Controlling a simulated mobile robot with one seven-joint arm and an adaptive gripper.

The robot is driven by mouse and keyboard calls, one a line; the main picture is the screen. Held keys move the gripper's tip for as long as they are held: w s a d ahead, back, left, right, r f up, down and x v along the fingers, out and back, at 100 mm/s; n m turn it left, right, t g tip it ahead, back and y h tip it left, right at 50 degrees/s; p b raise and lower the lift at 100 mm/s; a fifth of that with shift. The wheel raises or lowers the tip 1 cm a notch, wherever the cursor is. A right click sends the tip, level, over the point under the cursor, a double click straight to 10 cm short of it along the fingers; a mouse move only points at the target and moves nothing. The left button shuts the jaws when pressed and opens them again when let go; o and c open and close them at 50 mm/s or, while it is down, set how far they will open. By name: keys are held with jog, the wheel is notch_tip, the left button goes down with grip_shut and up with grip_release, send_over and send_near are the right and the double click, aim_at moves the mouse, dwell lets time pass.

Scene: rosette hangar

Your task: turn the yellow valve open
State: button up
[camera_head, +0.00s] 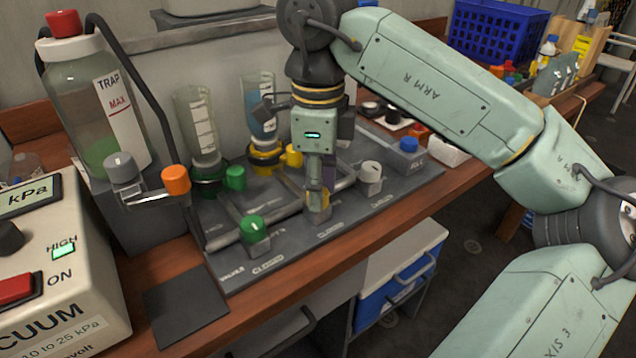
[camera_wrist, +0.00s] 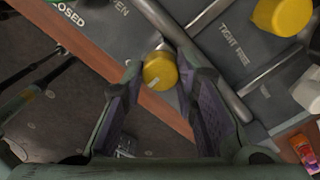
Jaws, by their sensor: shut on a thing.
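The yellow valve knob (camera_wrist: 159,70) sits between my two fingertips in the wrist view, with a short pale mark on its top. In the head view only a little of the yellow knob (camera_head: 325,198) shows beside my fingers, on the front pipe of the grey panel (camera_head: 365,232). My gripper (camera_head: 316,193) points down onto it from above and is shut on it. The wrist view also shows my gripper (camera_wrist: 161,76) with purple finger pads on both sides of the knob. Most of the knob is hidden in the head view.
A green knob (camera_head: 254,229) and an orange knob (camera_head: 176,180) stand to the left, a white knob (camera_head: 371,172) to the right. Behind are glass cylinders (camera_head: 199,125) and the trap bottle (camera_head: 95,110). The vacuum box (camera_head: 60,270) is at left. The bench edge is close in front.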

grip_shut()
jog(key=shift+n, duration=0.3)
jog(key=n, duration=0.8)
jog(key=shift+p, duration=0.3)
jog(key=n, duration=0.4)
jog(key=shift+p, duration=0.3)
jog(key=n, duration=0.5)
jog(key=shift+n, duration=0.3)
